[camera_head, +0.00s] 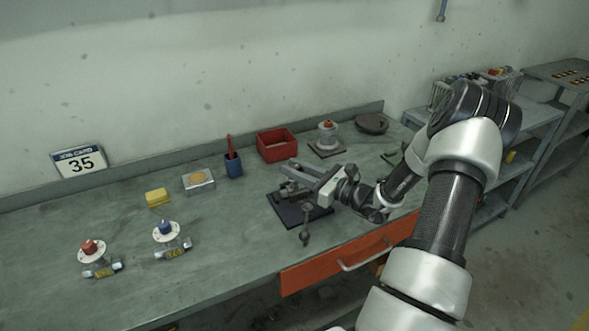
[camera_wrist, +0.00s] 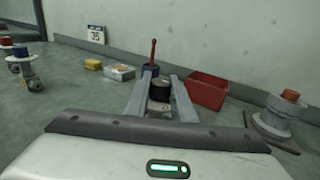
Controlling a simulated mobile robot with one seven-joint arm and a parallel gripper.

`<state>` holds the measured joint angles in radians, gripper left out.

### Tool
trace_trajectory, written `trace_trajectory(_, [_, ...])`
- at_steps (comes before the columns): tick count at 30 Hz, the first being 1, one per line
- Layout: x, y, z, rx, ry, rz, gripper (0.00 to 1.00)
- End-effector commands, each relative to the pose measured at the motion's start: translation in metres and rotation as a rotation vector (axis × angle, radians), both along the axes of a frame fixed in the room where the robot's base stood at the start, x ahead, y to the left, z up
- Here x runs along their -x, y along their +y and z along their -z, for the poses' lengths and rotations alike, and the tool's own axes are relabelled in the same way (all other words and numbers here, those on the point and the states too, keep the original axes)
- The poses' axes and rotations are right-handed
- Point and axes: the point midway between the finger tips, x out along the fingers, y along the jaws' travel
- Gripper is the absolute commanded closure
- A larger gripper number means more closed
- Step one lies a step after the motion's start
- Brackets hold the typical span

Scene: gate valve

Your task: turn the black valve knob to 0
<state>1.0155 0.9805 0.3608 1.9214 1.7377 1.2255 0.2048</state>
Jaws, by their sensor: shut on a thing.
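The black valve knob (camera_wrist: 160,90) shows in the wrist view between the two fingers of my gripper (camera_wrist: 162,80), which is shut on it. A pale grey valve body (camera_wrist: 160,107) shows just below the knob. In the head view my gripper (camera_head: 287,177) reaches in from the right over a dark base plate (camera_head: 306,215) near the front of the bench. The fingers hide the knob there. No mark or number on the knob is readable.
A red-knobbed valve (camera_head: 90,247) and a blue-knobbed valve (camera_head: 166,229) stand at the left. Behind are a yellow block (camera_head: 157,197), a metal box (camera_head: 198,180), a blue cup (camera_head: 233,166), a red bin (camera_head: 277,145) and an orange-topped fixture (camera_head: 327,137). A job card (camera_head: 81,161) reads 35.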

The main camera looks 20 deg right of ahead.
Motion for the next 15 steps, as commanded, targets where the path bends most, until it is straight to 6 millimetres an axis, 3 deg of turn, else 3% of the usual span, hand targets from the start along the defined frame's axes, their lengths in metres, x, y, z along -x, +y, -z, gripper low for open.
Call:
trace_trajectory(8, [0.0007, 0.0010, -0.0003, -0.003, 0.003, 0.082, 1.00])
trace_trajectory(15, [0.0010, 0.0022, -0.0003, -0.004, 0.005, 0.259, 1.00])
